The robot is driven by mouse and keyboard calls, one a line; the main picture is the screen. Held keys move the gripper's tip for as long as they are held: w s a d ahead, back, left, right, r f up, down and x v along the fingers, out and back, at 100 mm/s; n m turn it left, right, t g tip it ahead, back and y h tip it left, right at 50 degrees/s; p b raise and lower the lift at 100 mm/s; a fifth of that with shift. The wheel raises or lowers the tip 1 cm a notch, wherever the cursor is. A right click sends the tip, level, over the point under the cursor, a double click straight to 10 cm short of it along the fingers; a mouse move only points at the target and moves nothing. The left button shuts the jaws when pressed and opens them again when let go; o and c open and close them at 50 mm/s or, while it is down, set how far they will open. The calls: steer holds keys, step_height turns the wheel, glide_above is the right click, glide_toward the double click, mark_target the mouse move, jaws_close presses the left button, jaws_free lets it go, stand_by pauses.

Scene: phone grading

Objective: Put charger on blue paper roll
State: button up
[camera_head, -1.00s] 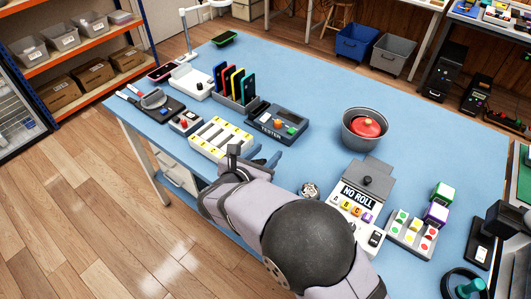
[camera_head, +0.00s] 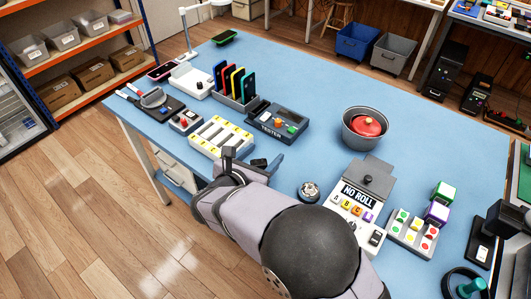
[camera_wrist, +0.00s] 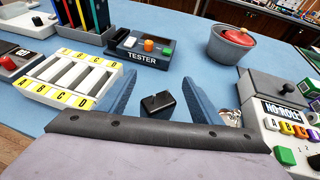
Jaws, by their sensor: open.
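A small black block that looks like the charger (camera_wrist: 158,104) lies on the blue table between the fingers of my open gripper (camera_wrist: 160,80) in the wrist view. Blue table shows between it and each finger. In the head view the charger (camera_head: 259,162) shows at the fingers of my gripper (camera_head: 252,157), just right of the white slotted tray. I cannot make out a blue paper roll in either view. A grey device labelled NO ROLL (camera_head: 358,200) stands to the right of my arm.
The white slotted tray (camera_head: 221,137) is left of my gripper and the TESTER box (camera_head: 277,124) is behind it. A grey pot with a red object (camera_head: 365,128) stands farther right. A small round metal item (camera_head: 309,191) sits beside my arm. The table's back middle is clear.

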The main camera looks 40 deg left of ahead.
steer(key=b+v, duration=0.1)
steer(key=v, duration=0.9)
steer(key=shift+b, duration=0.3)
steer(key=shift+s, duration=0.1)
